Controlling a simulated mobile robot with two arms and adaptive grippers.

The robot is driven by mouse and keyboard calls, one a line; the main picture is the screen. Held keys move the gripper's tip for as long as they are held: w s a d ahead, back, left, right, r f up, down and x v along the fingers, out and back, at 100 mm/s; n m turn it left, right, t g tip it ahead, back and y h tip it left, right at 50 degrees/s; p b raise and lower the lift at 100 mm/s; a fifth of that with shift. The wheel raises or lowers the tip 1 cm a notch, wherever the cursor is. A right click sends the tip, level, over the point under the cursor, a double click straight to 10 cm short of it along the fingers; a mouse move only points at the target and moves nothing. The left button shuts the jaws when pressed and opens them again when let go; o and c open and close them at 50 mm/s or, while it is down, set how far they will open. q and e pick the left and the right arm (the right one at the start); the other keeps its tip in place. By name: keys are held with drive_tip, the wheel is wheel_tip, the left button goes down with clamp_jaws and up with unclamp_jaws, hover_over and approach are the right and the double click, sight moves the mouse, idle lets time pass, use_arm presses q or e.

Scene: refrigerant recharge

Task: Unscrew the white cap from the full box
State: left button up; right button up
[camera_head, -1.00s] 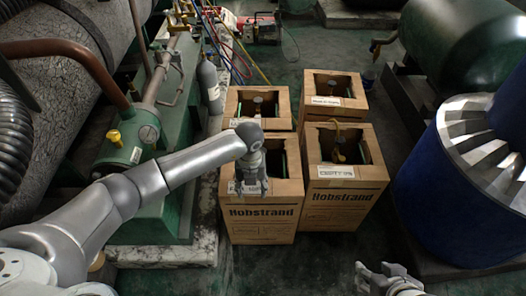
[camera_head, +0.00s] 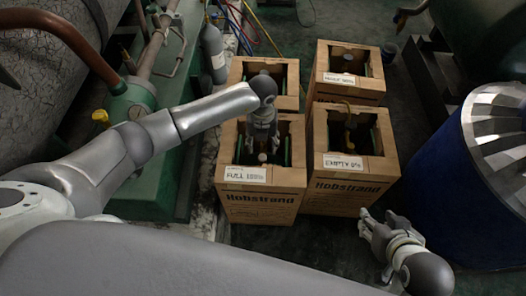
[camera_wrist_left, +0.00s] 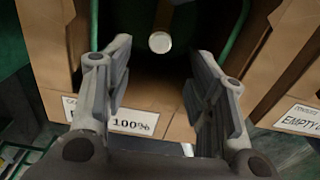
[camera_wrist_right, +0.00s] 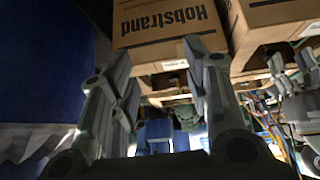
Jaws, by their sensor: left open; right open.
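The full box (camera_head: 262,207) is a brown carton with an open top and a "FULL 100%" label (camera_head: 245,174). A dark green cylinder stands inside, and the pale round white cap (camera_wrist_left: 160,42) shows in the left wrist view, beyond the fingertips and centred between them. In the head view it is a small light spot (camera_head: 262,157) below the fingers. My left gripper (camera_head: 262,143) is open and empty, pointing down over this box's opening.
Two more open cartons stand behind, at the back left (camera_head: 290,101) and back right (camera_head: 350,87). A blue drum (camera_head: 450,190) stands at the right. Green machinery (camera_head: 130,200) and a grey bottle (camera_head: 213,50) are at the left. Some dark floor lies between boxes and drum.

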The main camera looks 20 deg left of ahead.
sight(262, 157)
use_arm(q)
wheel_tip(262, 157, down, 2)
drive_tip(key=shift+f+b, duration=0.2)
drive_tip(key=shift+b, duration=0.7)
wheel_tip(262, 157, down, 2)
drive_tip(key=shift+f+b, duration=0.1)
drive_tip(key=shift+b, duration=0.85)
use_arm(e)
drive_tip(key=w+a+r+t+y, duration=0.1)
drive_tip(key=w+a+r+t, duration=0.1)
drive_tip(key=w+r+t, duration=0.4)
drive_tip(key=w+a+r+t+y, duration=0.2)
drive_tip(key=w+a+r+t, duration=0.15)
drive_tip(key=r, duration=0.35)
use_arm(q)
drive_tip(key=shift+f+b, duration=0.85)
drive_tip(key=shift+f, duration=0.05)
drive_tip(key=shift+w+f+b, duration=0.1)
drive_tip(key=shift+f+b, duration=0.8)
use_arm(e)
drive_tip(key=s+r+t+y, duration=0.1)
drive_tip(key=s+r+t, duration=0.1)
drive_tip(key=r+t, duration=0.2)
drive_tip(key=s+r+t+y, duration=0.2)
drive_tip(key=r+t, duration=0.3)
drive_tip(key=r, duration=0.5)
drive_tip(key=shift+s+d+r+n, duration=0.25)
drive_tip(key=shift+s+n, duration=0.15)
drive_tip(key=shift+s, duration=0.2)
